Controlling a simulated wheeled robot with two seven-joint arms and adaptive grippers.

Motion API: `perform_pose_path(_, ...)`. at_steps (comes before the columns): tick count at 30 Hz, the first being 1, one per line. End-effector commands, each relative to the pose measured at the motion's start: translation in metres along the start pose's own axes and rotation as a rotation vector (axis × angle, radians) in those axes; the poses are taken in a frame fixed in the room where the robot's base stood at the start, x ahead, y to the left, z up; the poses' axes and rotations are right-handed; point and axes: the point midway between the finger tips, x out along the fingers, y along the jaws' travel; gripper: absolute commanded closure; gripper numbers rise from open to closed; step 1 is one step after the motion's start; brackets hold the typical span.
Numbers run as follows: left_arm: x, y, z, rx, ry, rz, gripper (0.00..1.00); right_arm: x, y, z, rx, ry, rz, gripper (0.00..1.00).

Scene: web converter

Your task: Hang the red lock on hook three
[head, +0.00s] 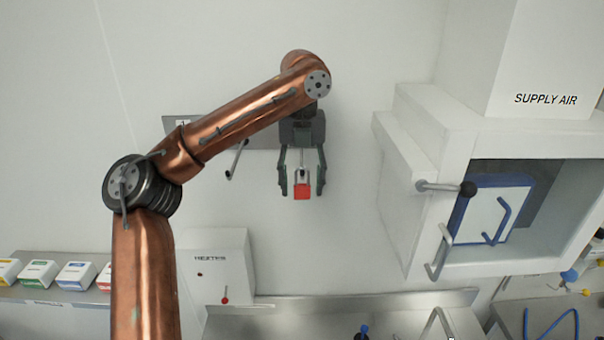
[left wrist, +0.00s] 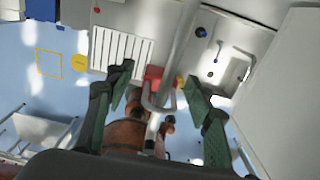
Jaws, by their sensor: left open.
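The red lock (head: 302,191) hangs upright below my left gripper's palm, its grey shackle upward, between the two fingers. My left gripper (head: 302,182) points down and is open, with a gap visible on both sides of the lock. In the left wrist view the red lock body (left wrist: 153,73) and its grey shackle (left wrist: 158,98) show between the spread green fingers (left wrist: 158,80). The hook plate (head: 262,137) is on the wall behind my arm and gripper. One grey hook (head: 237,160) sticks out left of the gripper. Whether the shackle is on a hook is hidden.
A white supply-air cabinet (head: 405,190) with an open front and protruding handles stands to the right. A heater box (head: 217,262) is below left. A shelf (head: 50,294) with several small coloured boxes is at lower left. The wall below the gripper is clear.

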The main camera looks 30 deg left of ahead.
Motion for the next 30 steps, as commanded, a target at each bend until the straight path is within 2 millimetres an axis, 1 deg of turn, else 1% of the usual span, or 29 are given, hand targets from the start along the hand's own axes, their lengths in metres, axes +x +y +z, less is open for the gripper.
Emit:
perform_pose_path(5, -0.015, -0.001, 0.0, 0.001, -0.002, -0.001, 0.51, 0.0, -0.002, 0.0, 0.001, 0.0, -0.002, 1.0)
perform_pose_path(21, -0.092, -0.001, -0.001, -0.003, -0.006, -0.002, 0.51, 0.0, -0.003, 0.0, 0.002, 0.0, -0.003, 1.0)
perform_pose_path(30, -0.113, -0.001, 0.0, 0.0, 0.001, 0.001, 0.51, 0.0, -0.003, 0.0, 0.002, 0.0, -0.003, 1.0)
